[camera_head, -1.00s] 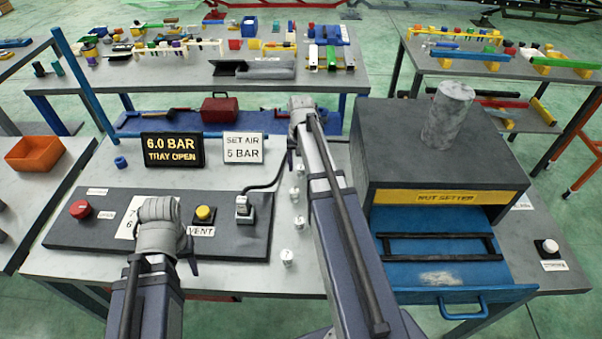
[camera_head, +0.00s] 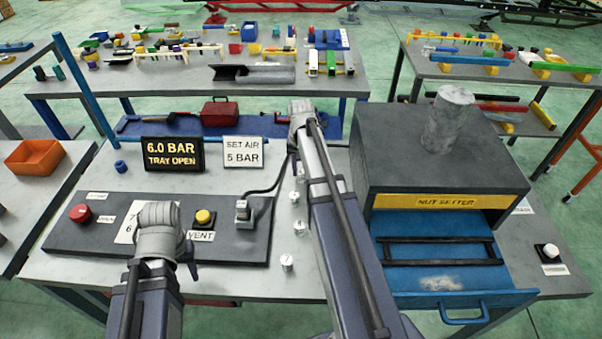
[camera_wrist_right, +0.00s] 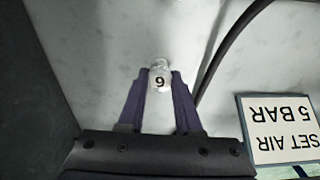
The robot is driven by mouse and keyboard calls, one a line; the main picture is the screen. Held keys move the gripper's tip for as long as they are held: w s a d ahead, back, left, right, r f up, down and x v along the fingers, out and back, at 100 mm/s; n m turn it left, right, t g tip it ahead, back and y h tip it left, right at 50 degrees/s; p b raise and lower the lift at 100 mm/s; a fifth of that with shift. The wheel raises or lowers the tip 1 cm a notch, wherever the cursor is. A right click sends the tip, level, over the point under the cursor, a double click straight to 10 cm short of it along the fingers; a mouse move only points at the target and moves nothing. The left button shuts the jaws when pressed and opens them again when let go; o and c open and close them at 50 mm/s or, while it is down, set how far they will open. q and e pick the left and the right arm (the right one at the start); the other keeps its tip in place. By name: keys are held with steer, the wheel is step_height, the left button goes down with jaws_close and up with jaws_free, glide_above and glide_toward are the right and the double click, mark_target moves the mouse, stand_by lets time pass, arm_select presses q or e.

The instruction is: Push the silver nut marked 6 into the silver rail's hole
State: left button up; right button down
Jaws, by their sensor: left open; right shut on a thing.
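In the right wrist view a small silver nut (camera_wrist_right: 160,79), whose digit reads as 6 or 9, is between the tips of my right gripper (camera_wrist_right: 159,76), which is shut on it over the pale tabletop. In the head view my right gripper (camera_head: 301,112) is at the far end of its arm, left of the nut setter; its fingers and the held nut are hidden there. My left gripper (camera_head: 160,222) is over the control panel; its fingertips are mostly hidden. A grey metal channel (camera_head: 265,74) lies on the back table; I cannot tell if it is the silver rail.
Several small silver nuts (camera_head: 287,262) stand in a column beside the panel (camera_head: 75,232). The nut setter (camera_head: 440,160) has its blue tray (camera_head: 430,285) pulled out, with a black frame inside. A pressure display (camera_head: 172,153) and a SET AIR sign (camera_head: 243,152) stand behind the panel.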

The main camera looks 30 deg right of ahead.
mark_target(301, 171)
arm_select(q)
steer(key=shift+r, duration=0.1)
arm_select(e)
steer(key=shift+r, duration=0.1)
arm_select(q)
step_height(301, 171, up, 10)
steer(key=p, duration=1)
arm_select(e)
step_height(301, 171, up, 10)
